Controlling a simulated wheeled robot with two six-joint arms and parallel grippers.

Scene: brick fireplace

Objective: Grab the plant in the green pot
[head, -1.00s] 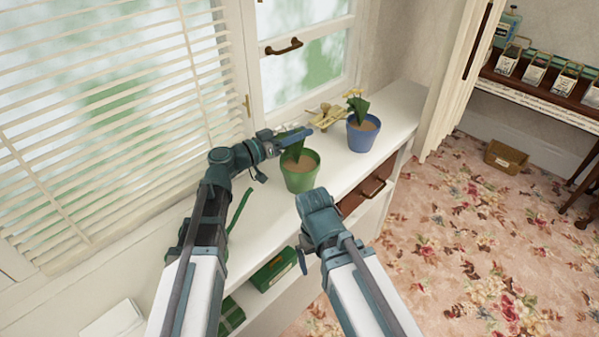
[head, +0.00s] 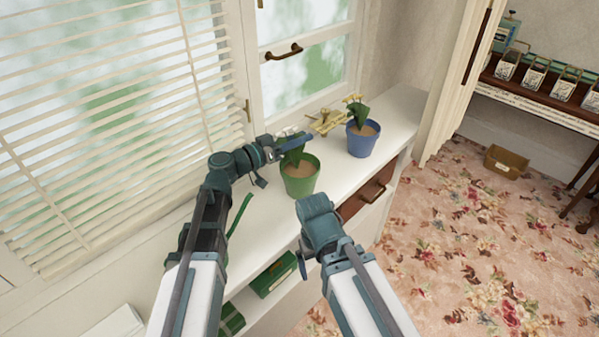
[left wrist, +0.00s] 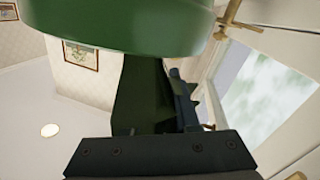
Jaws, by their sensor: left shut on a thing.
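The plant in the green pot (head: 300,182) stands on the white shelf below the window, with green leaves and pale flowers at its top. My left gripper (head: 292,143) is shut on the plant's leaves above the pot's rim. In the left wrist view the green pot (left wrist: 120,28) fills the top, with dark green leaf (left wrist: 140,95) beside a finger. The grip itself is partly hidden. My right arm ends in front of the shelf, and its gripper does not show.
A blue pot (head: 362,143) with a yellow-flowered plant stands to the right on the white shelf (head: 400,110). A brass-coloured object (head: 326,121) lies between the pots by the window. White blinds (head: 100,120) are close on the left. Open carpeted floor (head: 470,240) is at right.

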